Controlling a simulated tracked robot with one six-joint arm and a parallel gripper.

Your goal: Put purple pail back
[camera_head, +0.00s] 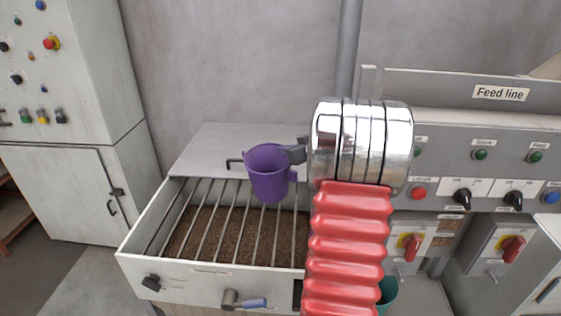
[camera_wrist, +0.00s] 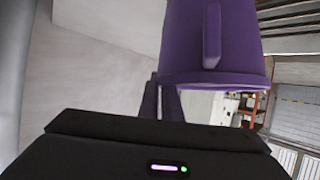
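The purple pail (camera_head: 268,178) is upright in the head view, its open rim at the top and its handle on the right. It appears to be in the air above the barred hopper (camera_head: 137,263). My gripper (camera_head: 293,153) is at the right side of its rim. In the wrist view the purple pail (camera_wrist: 185,45) fills the top, picture-inverted, with its handle towards the camera. The fingers of my gripper (camera_wrist: 164,96) are close together at the rim and look shut on it. The fingertips are partly hidden by the pail.
The hopper holds brown pellets under several metal bars. A flat grey lid (camera_head: 215,142) with a black handle (camera_head: 234,162) lies behind the pail. A teal container (camera_head: 389,291) shows low behind my arm. A control panel (camera_head: 500,160) stands right, a white cabinet (camera_head: 70,190) left.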

